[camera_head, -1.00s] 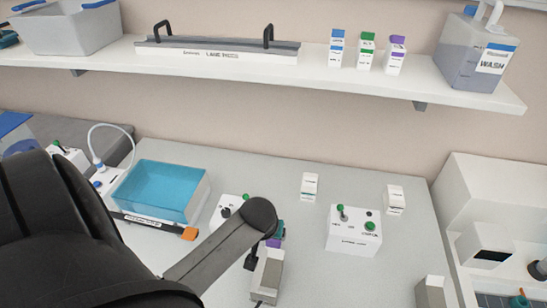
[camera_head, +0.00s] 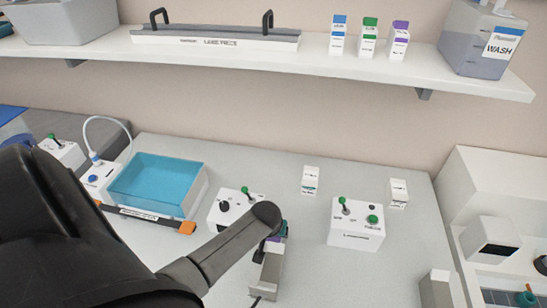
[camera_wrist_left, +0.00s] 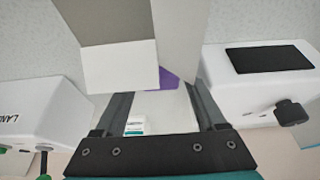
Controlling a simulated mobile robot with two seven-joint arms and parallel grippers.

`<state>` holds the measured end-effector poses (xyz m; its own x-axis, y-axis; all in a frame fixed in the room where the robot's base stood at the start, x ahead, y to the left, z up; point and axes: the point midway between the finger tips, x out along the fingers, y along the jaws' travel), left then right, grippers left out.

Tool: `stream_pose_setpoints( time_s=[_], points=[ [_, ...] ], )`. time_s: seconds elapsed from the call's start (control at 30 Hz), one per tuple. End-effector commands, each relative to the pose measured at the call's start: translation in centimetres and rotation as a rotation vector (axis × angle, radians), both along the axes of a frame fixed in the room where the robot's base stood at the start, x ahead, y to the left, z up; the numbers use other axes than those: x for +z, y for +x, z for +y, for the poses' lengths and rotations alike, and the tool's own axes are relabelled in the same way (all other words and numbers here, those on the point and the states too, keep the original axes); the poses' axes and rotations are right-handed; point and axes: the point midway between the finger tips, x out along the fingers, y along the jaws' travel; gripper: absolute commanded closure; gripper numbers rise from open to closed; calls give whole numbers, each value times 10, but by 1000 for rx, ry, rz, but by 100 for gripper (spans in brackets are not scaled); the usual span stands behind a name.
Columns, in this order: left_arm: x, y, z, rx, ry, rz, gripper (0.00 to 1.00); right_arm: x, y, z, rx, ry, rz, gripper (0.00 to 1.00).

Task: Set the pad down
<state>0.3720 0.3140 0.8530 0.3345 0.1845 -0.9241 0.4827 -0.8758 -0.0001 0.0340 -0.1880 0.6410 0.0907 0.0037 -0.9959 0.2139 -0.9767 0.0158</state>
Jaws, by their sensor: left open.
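A small purple patch (camera_wrist_left: 162,79) shows between the fingers in the left wrist view, partly hidden by a grey and white block. I cannot tell whether it is the pad, and no other thing is clearly the pad. The block (camera_head: 267,272) stands on the bench in the head view, just in front of my left gripper. My left gripper (camera_wrist_left: 160,100) is open, with its two dark fingers either side of the purple patch. In the head view my arm hides most of it. My right gripper is not in view.
A white box (camera_head: 355,226) with a lever and green button stands right of the gripper; a control box (camera_head: 225,213) stands left. A blue basin (camera_head: 156,186) is farther left. A similar block (camera_head: 436,290) is at front right.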

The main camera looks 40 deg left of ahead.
Motion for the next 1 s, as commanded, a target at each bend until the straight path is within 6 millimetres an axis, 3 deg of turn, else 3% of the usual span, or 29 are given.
stream_pose_setpoints(
  time_s=[0.1, 0.4, 1.0],
  points=[
    [-8, 3, 2, 0, 1, 0, 28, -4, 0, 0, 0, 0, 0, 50],
    [-9, 3, 2, 0, 0, -1, 30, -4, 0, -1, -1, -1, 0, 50],
    [-9, 3, 2, 0, 0, 0, 97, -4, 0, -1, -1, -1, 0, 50]
  ],
)
